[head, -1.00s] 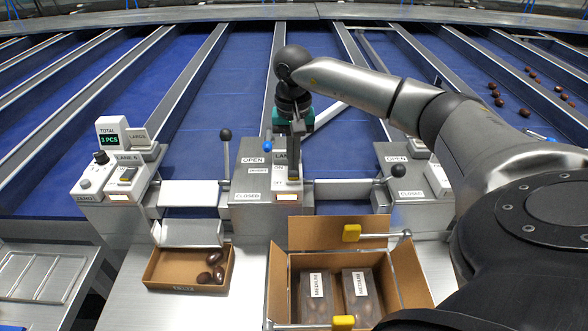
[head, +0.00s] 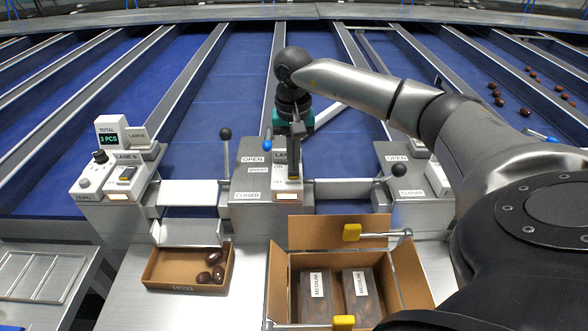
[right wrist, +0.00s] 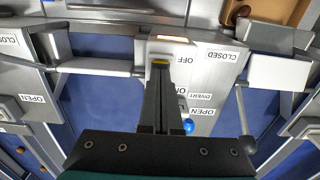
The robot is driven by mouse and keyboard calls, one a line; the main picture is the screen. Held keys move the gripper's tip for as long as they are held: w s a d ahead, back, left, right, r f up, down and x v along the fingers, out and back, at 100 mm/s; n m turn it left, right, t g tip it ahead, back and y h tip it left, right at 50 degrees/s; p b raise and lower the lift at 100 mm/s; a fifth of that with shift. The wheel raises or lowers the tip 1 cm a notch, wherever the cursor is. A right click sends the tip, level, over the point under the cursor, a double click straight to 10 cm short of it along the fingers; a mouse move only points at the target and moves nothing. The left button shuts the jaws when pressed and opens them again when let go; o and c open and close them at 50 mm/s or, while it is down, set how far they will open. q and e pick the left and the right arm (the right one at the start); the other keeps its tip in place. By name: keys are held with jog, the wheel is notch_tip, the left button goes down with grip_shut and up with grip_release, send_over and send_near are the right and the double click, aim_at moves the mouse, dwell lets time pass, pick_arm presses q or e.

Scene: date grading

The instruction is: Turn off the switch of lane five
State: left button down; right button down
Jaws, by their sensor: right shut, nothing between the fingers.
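The middle console (head: 258,177) stands behind the brown carton; its lane label is partly hidden by my right gripper. Its ON and OFF labels show beside my fingers, and OFF (right wrist: 182,60) is close to the fingertips in the right wrist view. My right gripper (head: 293,178) is shut and empty, pointing down at the switch area; it also shows in the right wrist view (right wrist: 160,66). The switch itself is mostly hidden by the fingers; a small yellow bit shows at their tips. I cannot tell whether they touch it. A lit indicator (head: 286,196) glows below OFF. My left gripper is not in view.
A black-knobbed lever (head: 225,158) and a blue knob (head: 267,145) stand near the fingers. Lane 6's console (head: 118,180) is at left, another console (head: 400,175) at right. The open carton (head: 278,290) holds two labelled packs; a shallow tray (head: 160,274) holds dates.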

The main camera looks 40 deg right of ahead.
aim_at(293, 174)
jog(key=shift+f+b, duration=0.5)
jog(key=shift+f, duration=0.2)
jog(key=shift+r, duration=0.15)
jog(key=shift+r+p, duration=2.6)
jog(key=shift+r, duration=0.85)
